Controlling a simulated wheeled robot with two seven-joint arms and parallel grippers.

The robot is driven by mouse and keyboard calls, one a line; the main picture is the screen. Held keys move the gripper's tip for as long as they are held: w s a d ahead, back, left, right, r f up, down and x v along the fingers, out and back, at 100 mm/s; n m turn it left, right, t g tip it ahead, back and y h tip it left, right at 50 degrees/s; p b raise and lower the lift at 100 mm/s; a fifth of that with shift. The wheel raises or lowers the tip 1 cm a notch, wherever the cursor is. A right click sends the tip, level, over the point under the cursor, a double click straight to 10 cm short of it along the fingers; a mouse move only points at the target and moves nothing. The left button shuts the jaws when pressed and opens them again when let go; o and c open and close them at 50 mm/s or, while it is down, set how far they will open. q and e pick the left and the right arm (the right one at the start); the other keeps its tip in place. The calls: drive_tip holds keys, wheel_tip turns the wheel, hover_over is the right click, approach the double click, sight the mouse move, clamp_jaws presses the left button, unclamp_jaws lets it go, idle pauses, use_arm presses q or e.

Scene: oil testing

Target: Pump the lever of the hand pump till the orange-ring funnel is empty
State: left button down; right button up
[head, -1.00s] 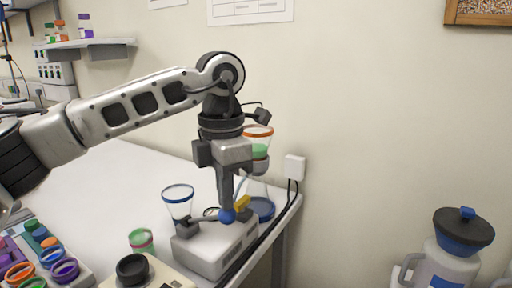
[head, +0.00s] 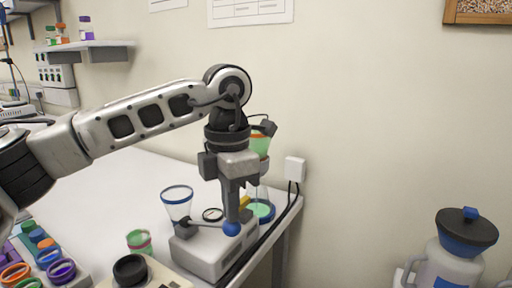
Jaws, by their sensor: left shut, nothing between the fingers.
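The hand pump has a white base (head: 212,252) on the bench, with a lever ending in a blue ball knob (head: 232,229). My left gripper (head: 232,219) points down, shut and empty, its tips at the top of the knob; whether they touch is hard to tell. The orange-ring funnel (head: 260,146) stands behind my gripper, partly hidden by it. Green liquid shows in this funnel. Below it, a flask (head: 263,209) holds green liquid at its bottom. A blue-ring funnel (head: 177,206) stands on the left of the pump and looks empty. My right gripper is out of view.
A green-rimmed cup (head: 139,242) and a device with a black round top (head: 131,269) stand in front of the pump. Several coloured-ring containers (head: 47,258) fill the lower left. A wall socket (head: 295,169) with cables is at right. The bench (head: 110,185) behind is clear.

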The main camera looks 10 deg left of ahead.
sight(235, 225)
use_arm(q)
drive_tip(key=shift+d+f, duration=0.1)
drive_tip(key=shift+f, duration=0.25)
drive_tip(key=shift+s+d+f+b, duration=0.1)
drive_tip(key=shift+d+f+b, duration=0.05)
drive_tip(key=shift+f+b, duration=0.6)
drive_tip(key=shift+f, duration=0.1)
drive_tip(key=shift+d+f+b, duration=0.1)
drive_tip(key=shift+f+b, duration=0.35)
drive_tip(key=shift+f, duration=0.3)
drive_tip(key=r+p, duration=0.2)
drive_tip(key=a+r+p, duration=0.1)
drive_tip(key=r+p, duration=0.1)
drive_tip(key=r, duration=0.1)
drive_tip(key=a+r+p, duration=0.1)
drive_tip(key=r+p, duration=0.1)
drive_tip(key=r, duration=0.1)
drive_tip(key=shift+w+r, duration=0.1)
drive_tip(key=shift+w, duration=0.2)
